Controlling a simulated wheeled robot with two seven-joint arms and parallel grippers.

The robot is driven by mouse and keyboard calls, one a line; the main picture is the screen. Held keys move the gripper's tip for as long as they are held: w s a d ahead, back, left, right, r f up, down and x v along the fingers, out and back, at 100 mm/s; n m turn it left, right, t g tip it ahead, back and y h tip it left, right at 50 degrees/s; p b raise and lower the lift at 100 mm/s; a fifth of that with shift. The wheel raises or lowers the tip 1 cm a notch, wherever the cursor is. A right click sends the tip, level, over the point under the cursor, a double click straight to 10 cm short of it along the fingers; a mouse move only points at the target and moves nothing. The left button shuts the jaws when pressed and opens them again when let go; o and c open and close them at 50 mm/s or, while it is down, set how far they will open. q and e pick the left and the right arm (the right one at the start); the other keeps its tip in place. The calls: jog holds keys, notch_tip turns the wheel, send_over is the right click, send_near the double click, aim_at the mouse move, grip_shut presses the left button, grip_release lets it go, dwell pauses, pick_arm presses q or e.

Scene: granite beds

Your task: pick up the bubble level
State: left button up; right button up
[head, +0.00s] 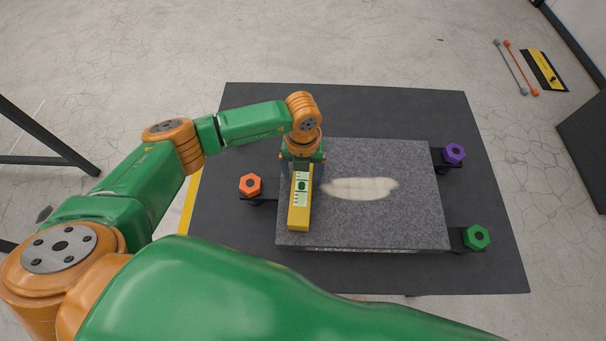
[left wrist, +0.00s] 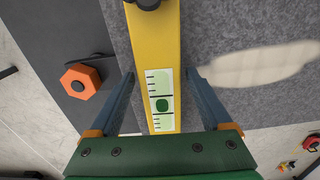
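The bubble level (head: 299,212) is a long yellow bar with a pale green-marked vial window. It lies lengthwise along the left part of the granite block (head: 410,215). It also shows in the left wrist view (left wrist: 153,40), running up between the fingers. My left gripper (head: 302,166) is over the far end of the level, pointing down. In the left wrist view the two blue-grey fingers of my left gripper (left wrist: 159,76) stand apart, one on each side of the level, with a gap on both sides. My right gripper is not in view.
An orange hex knob (head: 250,185) sticks out left of the block; purple (head: 455,153) and green (head: 476,237) knobs stick out right. A pale patch (head: 359,188) lies on the granite beside the level. The dark mat (head: 400,112) around the block is mostly clear.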

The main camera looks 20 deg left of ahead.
pick_arm(q)
jog(key=shift+s+r, duration=0.1)
jog(key=shift+s, duration=0.05)
jog(key=c, duration=0.7)
grip_shut()
